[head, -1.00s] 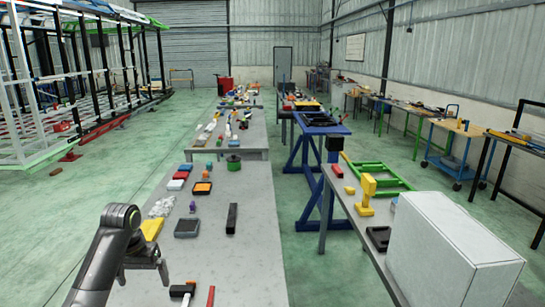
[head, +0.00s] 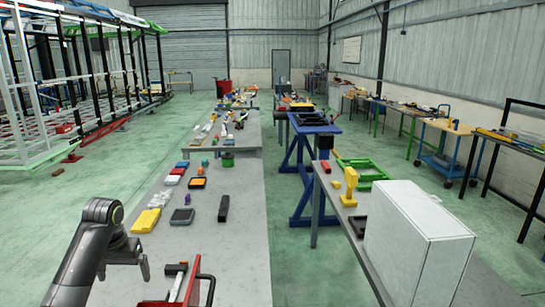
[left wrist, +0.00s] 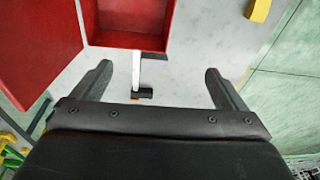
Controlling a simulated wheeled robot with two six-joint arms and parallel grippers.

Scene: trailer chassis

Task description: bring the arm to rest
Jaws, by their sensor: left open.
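My left arm (head: 85,250) comes in from the lower left of the head view. A hammer (left wrist: 140,90) with a dark head lies on the table beyond the fingers in that view. My right gripper is in neither view.
A red open box (head: 180,290) stands at the table's near edge; it also shows in the left wrist view (left wrist: 125,38). A yellow block (head: 145,221), a dark tray (head: 182,216) and a black bar (head: 223,208) lie further back. A large white box (head: 415,240) stands on the right bench.

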